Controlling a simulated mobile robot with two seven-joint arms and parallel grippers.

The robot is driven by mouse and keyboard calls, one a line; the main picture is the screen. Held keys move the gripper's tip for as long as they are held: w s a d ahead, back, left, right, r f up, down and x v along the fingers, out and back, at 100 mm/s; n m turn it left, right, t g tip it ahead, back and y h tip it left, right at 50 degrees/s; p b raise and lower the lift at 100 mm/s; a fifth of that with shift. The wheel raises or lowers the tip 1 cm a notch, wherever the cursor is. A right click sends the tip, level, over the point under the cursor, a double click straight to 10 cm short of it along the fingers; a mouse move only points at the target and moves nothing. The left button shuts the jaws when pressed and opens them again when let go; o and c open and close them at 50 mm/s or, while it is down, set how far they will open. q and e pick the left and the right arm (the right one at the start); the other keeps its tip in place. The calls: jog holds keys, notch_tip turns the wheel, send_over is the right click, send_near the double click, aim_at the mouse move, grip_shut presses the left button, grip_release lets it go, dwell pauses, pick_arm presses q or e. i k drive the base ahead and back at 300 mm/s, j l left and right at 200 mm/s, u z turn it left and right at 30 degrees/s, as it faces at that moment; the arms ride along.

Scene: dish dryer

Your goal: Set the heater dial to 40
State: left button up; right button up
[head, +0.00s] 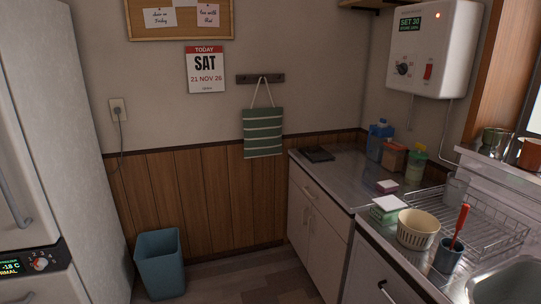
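The white heater (436,48) hangs on the wall at the upper right of the head view. Its green display (410,24) reads SET 30, with a smaller line below that I cannot read surely. The dark round dial (402,67) is on the lower left of its front; its scale marks are too small to read. A red switch (428,72) sits right of the dial, and a small orange light (437,16) glows near the top. Neither of my grippers is in view, and nothing covers the dial.
Below the heater, a counter (345,173) holds bottles, a wire dish rack (485,235), a cream colander (417,229) and a blue cup (447,256) with a red-handled tool. A fridge (65,110) stands left. A blue bin (160,265) is on the floor, with clear floor to its right.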

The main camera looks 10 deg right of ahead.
aim_at(402, 69)
jog(key=i+j, duration=0.1)
jog(key=i, duration=1.25)
jog(key=i+j+z, duration=0.1)
jog(key=i+z, duration=0.25)
jog(key=i, duration=0.2)
jog(key=i+j+z, duration=0.2)
jog(key=i+z, duration=0.2)
jog(key=i+j, duration=0.05)
jog(key=i, duration=0.05)
